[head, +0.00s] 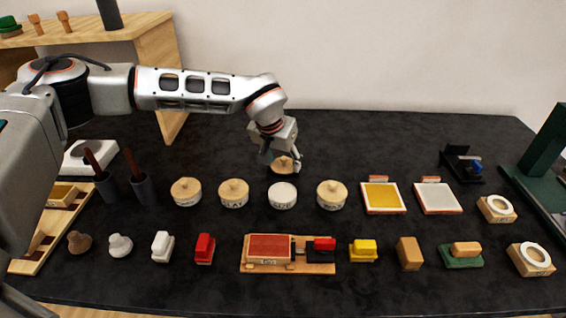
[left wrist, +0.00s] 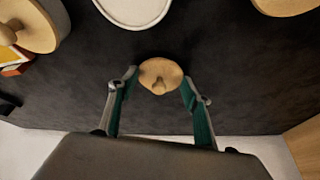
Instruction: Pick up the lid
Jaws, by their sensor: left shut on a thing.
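A round wooden lid (head: 284,167) with a knob is between the fingers of my left gripper (head: 281,161), which is shut on it. The lid also shows between the green-padded fingers in the left wrist view (left wrist: 160,75). The lid is behind and above an uncovered jar (head: 283,196) with a white top. In the left wrist view the white jar's rim (left wrist: 133,12) is apart from the lid. My right gripper is not in view.
Lidded jars (head: 186,192), (head: 233,193) and (head: 331,194) stand beside the white one. A yellow tray (head: 384,197) and a white tray (head: 438,197) lie to the right. Several small blocks and a red-topped box (head: 269,248) line the front. The black table (head: 390,139) is clear behind.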

